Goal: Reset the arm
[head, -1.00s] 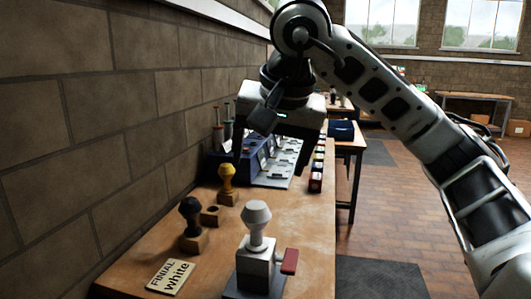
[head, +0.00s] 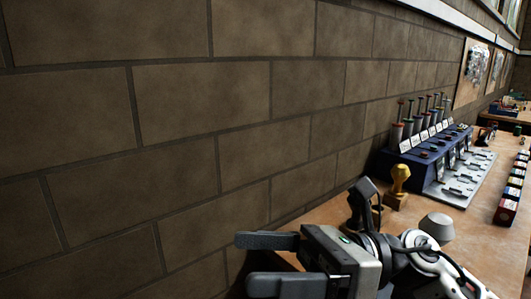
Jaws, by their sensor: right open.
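My right gripper (head: 246,262) is at the bottom of the head view, its two dark fingers pointing left toward the brick wall. The fingers are apart with nothing between them, so it is open and empty. My right arm comes in from the lower right, low over the near end of the workbench (head: 490,248), and hides part of it. A yellow finial (head: 400,178) stands upright on a wooden block just beyond the gripper. My left gripper is out of view.
The brick wall (head: 170,110) runs close along the left side. A blue rack (head: 425,158) with several upright plungers and a grey tray (head: 467,175) stand farther along the bench. A row of small coloured boxes (head: 508,205) lines the right.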

